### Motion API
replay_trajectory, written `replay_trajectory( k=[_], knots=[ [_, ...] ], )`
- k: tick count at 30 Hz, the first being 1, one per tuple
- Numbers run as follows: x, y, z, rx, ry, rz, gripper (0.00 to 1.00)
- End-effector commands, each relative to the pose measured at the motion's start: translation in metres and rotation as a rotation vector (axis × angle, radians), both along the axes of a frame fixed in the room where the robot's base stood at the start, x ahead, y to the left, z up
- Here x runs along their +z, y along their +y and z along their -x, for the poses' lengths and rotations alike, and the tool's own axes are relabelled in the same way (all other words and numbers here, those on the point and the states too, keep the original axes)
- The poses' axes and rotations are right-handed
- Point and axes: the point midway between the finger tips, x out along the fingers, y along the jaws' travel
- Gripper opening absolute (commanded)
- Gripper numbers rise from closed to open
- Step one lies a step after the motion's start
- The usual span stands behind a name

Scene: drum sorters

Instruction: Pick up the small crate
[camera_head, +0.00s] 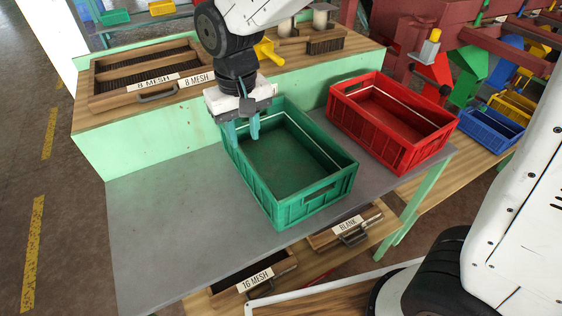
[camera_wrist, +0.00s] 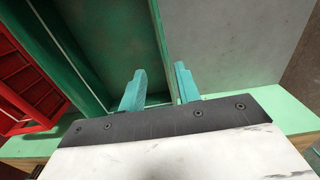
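A green open-topped crate (camera_head: 315,202) stands on the grey table top, and it looks empty. A red crate (camera_head: 417,150) of similar make stands to its right, apart from it. My gripper (camera_head: 243,133) points down at the green crate's left wall, near its back corner. In the wrist view, my gripper's teal fingers (camera_wrist: 160,86) are apart, with the green crate's wall (camera_wrist: 161,40) running between them. One finger is on the crate's inner side and the other is over the grey table side. Contact with the wall cannot be told.
A smaller blue bin (camera_head: 490,130) is at the right. A raised wooden bench holds an "8 MESH" screen (camera_head: 150,78) behind the table. "16 MESH" (camera_head: 255,280) and "BLANK" (camera_head: 347,227) screens lie on a lower shelf. The grey table top (camera_head: 165,225) is clear at left.

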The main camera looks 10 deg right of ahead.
Motion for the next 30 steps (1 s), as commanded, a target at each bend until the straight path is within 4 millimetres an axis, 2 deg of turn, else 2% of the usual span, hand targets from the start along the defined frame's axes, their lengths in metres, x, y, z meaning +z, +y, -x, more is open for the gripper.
replay_trajectory(
  k=[16, 20, 26, 27, 30],
  knots=[
    [-0.069, 0.007, 0.005, 0.003, 0.003, 0.002, 0.33],
    [-0.078, 0.007, 0.005, 0.003, 0.003, 0.002, 0.33],
    [-0.078, 0.007, 0.005, 0.003, 0.001, 0.000, 0.33],
    [-0.078, 0.007, 0.004, 0.003, 0.001, 0.000, 0.27],
    [-0.078, 0.007, 0.005, 0.003, 0.001, 0.000, 0.00]
  ],
)
